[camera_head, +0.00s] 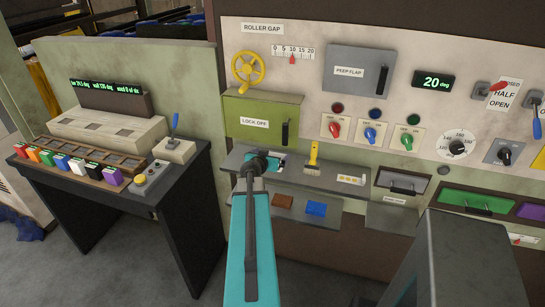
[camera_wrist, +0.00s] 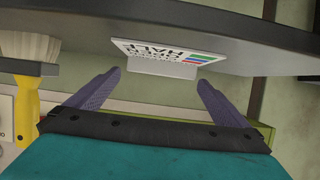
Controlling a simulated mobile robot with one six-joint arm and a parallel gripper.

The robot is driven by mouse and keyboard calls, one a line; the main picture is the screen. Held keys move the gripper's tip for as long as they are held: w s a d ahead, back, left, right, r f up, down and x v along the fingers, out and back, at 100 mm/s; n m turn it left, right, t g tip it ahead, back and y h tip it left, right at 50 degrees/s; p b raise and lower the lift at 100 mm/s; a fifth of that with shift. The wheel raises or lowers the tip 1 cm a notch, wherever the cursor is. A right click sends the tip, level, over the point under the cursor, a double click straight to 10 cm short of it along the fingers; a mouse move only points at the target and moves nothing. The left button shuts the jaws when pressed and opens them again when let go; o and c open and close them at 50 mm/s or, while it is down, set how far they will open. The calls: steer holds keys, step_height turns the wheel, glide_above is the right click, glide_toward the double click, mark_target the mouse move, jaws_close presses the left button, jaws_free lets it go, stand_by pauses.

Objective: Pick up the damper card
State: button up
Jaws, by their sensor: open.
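The damper card (camera_wrist: 168,50) is a small white card with dark print and red, green and blue stripes. It is on the dark grey shelf (camera_wrist: 235,52) and appears upside down in the wrist view. My gripper (camera_wrist: 160,78) is open, with one purple finger towards each side of the card. The fingers look apart from the card, with nothing held between them. In the head view my gripper (camera_head: 264,161) is over the left part of the shelf, and my arm largely hides the card there.
A yellow-handled brush (camera_wrist: 27,105) stands close beside my gripper; it also shows in the head view (camera_head: 313,156). A brown block (camera_head: 283,201) and a blue block (camera_head: 316,209) lie on the lower shelf. The green lock-off box (camera_head: 250,105) is above and behind my gripper.

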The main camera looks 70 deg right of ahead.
steer(key=shift+p+x, duration=0.55)
steer(key=shift+x, duration=0.8)
steer(key=shift+w, duration=0.15)
steer(key=c, duration=0.7)
